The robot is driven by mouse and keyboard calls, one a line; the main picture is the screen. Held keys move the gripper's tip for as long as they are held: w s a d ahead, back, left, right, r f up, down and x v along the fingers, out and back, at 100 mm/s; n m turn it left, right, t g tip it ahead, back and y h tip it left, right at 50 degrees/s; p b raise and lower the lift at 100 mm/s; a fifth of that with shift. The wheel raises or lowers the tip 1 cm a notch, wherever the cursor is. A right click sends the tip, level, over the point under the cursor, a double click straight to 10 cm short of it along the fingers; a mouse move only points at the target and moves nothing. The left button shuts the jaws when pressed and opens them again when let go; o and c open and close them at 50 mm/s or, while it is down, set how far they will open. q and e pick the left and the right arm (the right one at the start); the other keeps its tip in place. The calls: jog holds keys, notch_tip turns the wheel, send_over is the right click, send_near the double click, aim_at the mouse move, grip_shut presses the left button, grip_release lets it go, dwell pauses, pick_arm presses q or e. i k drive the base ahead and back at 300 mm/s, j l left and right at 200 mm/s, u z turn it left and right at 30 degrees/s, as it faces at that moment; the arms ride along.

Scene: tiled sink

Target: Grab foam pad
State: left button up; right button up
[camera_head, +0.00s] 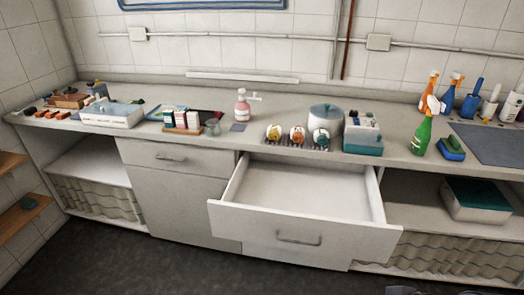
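I cannot tell for certain which thing is the foam pad. A blue and green sponge-like block (451,148) lies on the right part of the counter, just right of a green spray bottle (422,134). A small flat grey-blue square (238,127) lies on the counter below a pink pump bottle (242,106). Both are free of any gripper. My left gripper is out of view. Grey parts at the bottom right edge seem to be mine, but they are cut off, and no fingers can be made out.
An open, empty drawer (300,190) juts out below the counter's middle. Left of it is a shut drawer (173,158). Jars, boxes (362,135) and a white tray (113,115) stand on the counter. A teal and white box (474,200) sits on the lower right shelf.

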aim_at(451, 149)
jog(key=z, duration=1.5)
jog(key=u, duration=0.5)
jog(key=i+l+u, duration=0.25)
jog(key=u, duration=0.15)
jog(key=i+l+u, duration=0.15)
jog(key=l+u, duration=0.25)
jog(key=i+l+u, duration=0.15)
jog(key=l+u, duration=0.2)
jog(key=i+l+u, duration=0.1)
jog(key=l, duration=0.5)
jog(key=i+l+u, duration=0.1)
jog(key=l, duration=0.55)
jog(key=i+l, duration=0.2)
jog(key=l, duration=0.45)
jog(key=i+l+u, duration=0.15)
jog(key=l, duration=0.45)
